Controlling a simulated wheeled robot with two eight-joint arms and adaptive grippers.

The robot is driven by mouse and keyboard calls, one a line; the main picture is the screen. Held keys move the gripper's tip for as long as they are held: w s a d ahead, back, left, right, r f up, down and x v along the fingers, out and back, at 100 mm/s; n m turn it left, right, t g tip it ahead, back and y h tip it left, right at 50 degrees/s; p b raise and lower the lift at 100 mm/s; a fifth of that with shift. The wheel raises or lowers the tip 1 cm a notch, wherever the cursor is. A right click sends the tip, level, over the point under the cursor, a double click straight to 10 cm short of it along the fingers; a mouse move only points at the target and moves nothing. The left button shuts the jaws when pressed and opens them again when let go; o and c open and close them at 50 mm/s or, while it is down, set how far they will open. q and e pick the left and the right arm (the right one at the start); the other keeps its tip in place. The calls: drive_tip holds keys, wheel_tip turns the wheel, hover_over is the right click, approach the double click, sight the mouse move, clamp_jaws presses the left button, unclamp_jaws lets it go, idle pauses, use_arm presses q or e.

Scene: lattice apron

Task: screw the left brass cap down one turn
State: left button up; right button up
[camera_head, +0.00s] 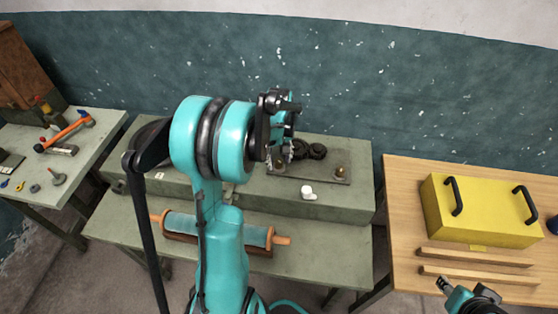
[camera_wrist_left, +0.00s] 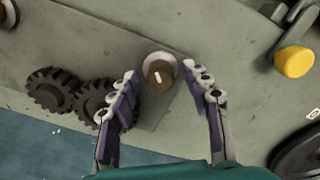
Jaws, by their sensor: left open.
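The left brass cap (camera_wrist_left: 159,76) shows in the left wrist view as a round brown top with a white mark, in a pale round collar on a grey plate. My left gripper (camera_wrist_left: 164,90) is open, its two fingers to either side of the cap with visible gaps; whether the tips are level with it I cannot tell. In the head view my left gripper (camera_head: 287,145) is over the left part of the plate, and my arm hides much there. Another brass cap (camera_head: 340,172) stands at the plate's right end. My right gripper (camera_head: 443,284) is at the lower right, its jaws too small to judge.
Dark gears (camera_head: 310,151) sit on the plate beside my left gripper. A white knob (camera_head: 307,190) is in front. A yellow knob (camera_wrist_left: 295,62) and dark wheel (camera_wrist_left: 300,152) show in the wrist view. A yellow box (camera_head: 480,213) and wooden strips (camera_head: 475,257) lie right.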

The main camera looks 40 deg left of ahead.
use_arm(q)
clamp_jaws()
drive_tip(key=shift+m, duration=0.4)
drive_tip(key=m, duration=0.3)
drive_tip(key=shift+m, duration=0.4)
drive_tip(key=m, duration=0.4)
drive_tip(key=shift+m, duration=0.3)
